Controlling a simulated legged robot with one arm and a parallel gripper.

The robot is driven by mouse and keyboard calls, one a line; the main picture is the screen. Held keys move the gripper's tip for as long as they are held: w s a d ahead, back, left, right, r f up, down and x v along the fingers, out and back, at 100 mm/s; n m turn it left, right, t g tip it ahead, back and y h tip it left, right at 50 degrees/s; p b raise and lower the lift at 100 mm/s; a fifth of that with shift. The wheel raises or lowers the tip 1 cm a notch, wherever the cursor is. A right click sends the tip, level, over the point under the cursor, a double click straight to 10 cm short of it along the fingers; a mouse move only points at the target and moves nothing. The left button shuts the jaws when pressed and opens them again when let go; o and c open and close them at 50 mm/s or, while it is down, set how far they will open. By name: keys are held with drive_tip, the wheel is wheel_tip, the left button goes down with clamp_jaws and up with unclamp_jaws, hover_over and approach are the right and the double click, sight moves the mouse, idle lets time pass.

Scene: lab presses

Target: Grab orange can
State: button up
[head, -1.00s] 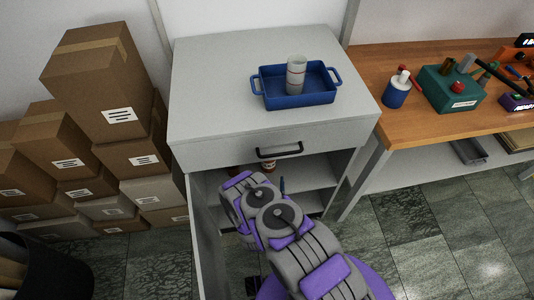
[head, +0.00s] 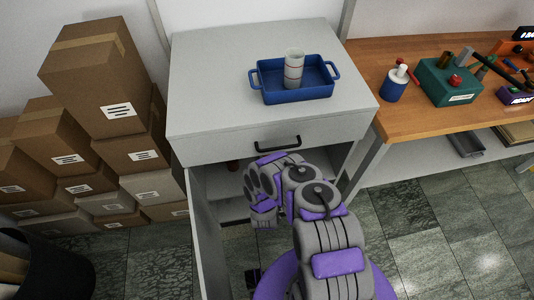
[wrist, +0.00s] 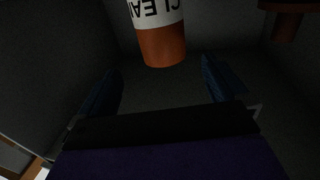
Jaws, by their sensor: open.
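The orange can (wrist: 162,42) shows at the top of the wrist view, with a white band and upside-down dark lettering. It is cut off by the frame's top edge. My gripper (wrist: 160,86) is open, with one blue finger on each side of the picture and nothing between them. The can is beyond the fingertips, roughly centred between them, with a gap. In the head view my arm covers much of the open cabinet (head: 204,240), and the can cannot be made out there.
A brownish object (wrist: 287,24) is at the wrist view's upper right. A small dark red item (head: 233,166) shows inside the cabinet. A blue tray (head: 300,97) holding a cup (head: 293,68) is on the cabinet top. Stacked boxes (head: 100,75) stand left, a wooden bench (head: 430,122) right.

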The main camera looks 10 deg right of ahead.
drive_tip(key=w+d+b, duration=0.1)
drive_tip(key=w+d, duration=0.1)
drive_tip(key=w, duration=1)
drive_tip(key=shift+r, duration=0.1)
drive_tip(key=c, duration=1.7)
